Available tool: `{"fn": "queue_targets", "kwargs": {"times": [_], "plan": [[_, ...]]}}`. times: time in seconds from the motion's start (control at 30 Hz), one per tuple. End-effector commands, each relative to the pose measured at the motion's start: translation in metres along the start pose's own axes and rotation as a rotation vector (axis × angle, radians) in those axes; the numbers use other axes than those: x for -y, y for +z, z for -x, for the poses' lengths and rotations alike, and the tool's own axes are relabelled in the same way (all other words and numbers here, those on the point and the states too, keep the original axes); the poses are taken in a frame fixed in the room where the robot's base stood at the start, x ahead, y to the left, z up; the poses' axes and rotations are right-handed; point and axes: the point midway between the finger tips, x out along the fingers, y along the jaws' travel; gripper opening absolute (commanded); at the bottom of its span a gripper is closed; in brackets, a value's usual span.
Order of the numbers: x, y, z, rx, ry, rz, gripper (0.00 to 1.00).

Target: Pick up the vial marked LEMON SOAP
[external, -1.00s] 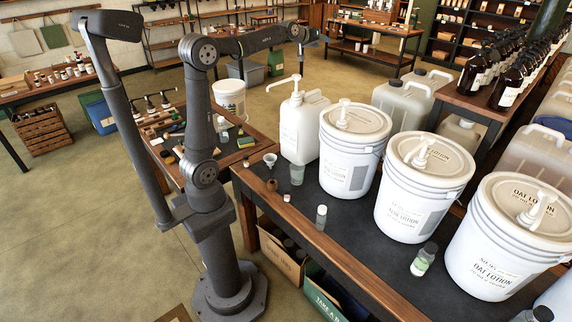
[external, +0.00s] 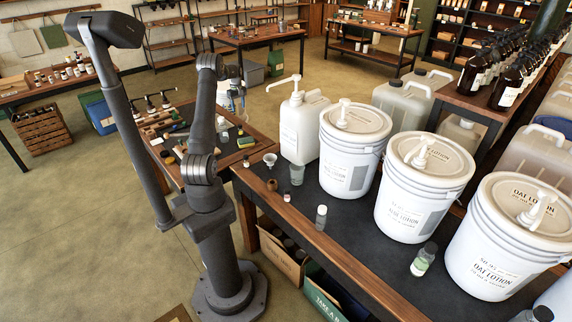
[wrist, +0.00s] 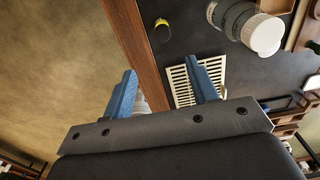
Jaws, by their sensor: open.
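My gripper (external: 235,90) is raised behind my arm in the external view, near a white tub on the side table. In the wrist view its two blue fingers (wrist: 162,88) are apart, with nothing held between them. A clear vial with a white cap (external: 321,216) stands on the dark table, well away from the gripper. A vial with a green label (external: 424,260) stands further right, in front of the buckets. A dark-capped bottle (external: 543,314) is cut off at the bottom edge. No label reading LEMON SOAP is legible.
White pump buckets (external: 408,205) and a pump jug (external: 300,130) line the dark table. The side table (external: 255,150) holds small tools and containers.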

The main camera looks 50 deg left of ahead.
Motion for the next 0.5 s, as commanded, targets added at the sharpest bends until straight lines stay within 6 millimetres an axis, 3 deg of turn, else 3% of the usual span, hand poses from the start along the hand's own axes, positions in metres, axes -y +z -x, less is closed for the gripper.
{"fn": "queue_targets", "kwargs": {"times": [0.3,0.5], "plan": [[0.0,0.002,-0.07,0.002,-0.001,-0.003,0.53],[-0.001,0.001,-0.1,-0.001,0.001,-0.004,0.53]]}}
